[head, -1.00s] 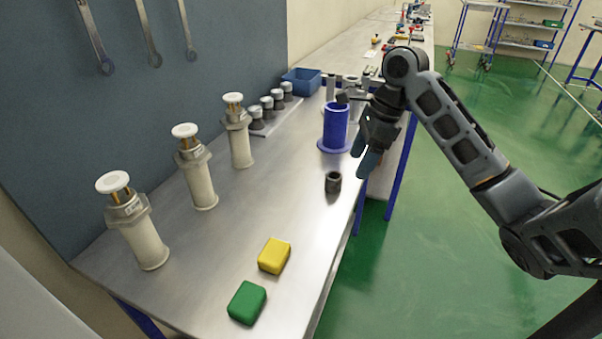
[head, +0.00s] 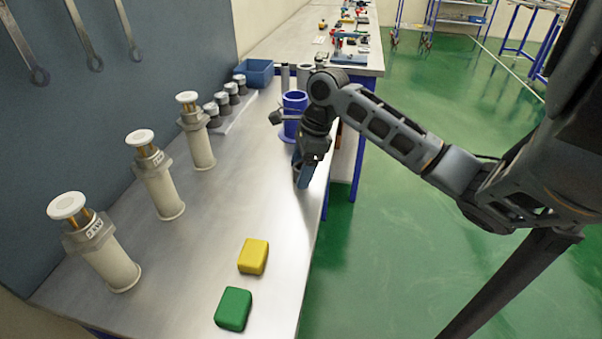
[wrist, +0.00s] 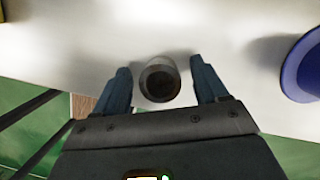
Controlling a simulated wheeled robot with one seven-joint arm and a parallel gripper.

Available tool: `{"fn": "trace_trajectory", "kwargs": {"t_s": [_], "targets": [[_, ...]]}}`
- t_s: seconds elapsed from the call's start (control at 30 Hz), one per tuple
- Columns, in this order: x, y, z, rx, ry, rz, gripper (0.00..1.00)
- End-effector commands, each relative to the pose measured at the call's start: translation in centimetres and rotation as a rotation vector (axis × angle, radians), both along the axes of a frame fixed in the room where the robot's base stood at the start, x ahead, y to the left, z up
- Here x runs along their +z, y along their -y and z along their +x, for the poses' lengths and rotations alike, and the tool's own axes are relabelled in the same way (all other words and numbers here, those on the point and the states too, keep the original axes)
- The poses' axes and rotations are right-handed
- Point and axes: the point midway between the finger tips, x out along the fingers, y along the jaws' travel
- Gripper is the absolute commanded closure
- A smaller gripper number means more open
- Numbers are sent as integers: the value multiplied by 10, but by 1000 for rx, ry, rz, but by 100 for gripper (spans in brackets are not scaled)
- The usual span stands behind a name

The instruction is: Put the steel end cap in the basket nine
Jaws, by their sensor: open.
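A small round grey cup-shaped piece with a dark hollow, which looks like the steel end cap (wrist: 159,82), stands on the bench in the wrist view. My gripper (wrist: 158,76) is open, with one finger on each side of it and a gap on both sides. In the head view my gripper (head: 303,180) points down near the bench's right edge and hides the cap. A blue open bin (head: 257,74) stands at the back of the bench; I read no number on it, so I cannot tell whether it is basket nine.
A blue flanged cylinder (head: 293,103) stands just behind my gripper. Several white-topped cylinders, one of them in front (head: 105,255), line the left. Yellow (head: 253,257) and green (head: 233,309) blocks lie in front. The middle of the bench (head: 215,220) is clear.

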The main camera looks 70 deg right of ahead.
Motion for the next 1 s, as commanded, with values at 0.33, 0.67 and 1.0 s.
{"fn": "trace_trajectory", "kwargs": {"t_s": [0.33, 0.67, 1.0], "targets": [[-1, 0, 0, 0, 1, 0, 37], [-1, 0, 0, 0, 1, 0, 68], [-1, 0, 0, 0, 1, 0, 100]]}}
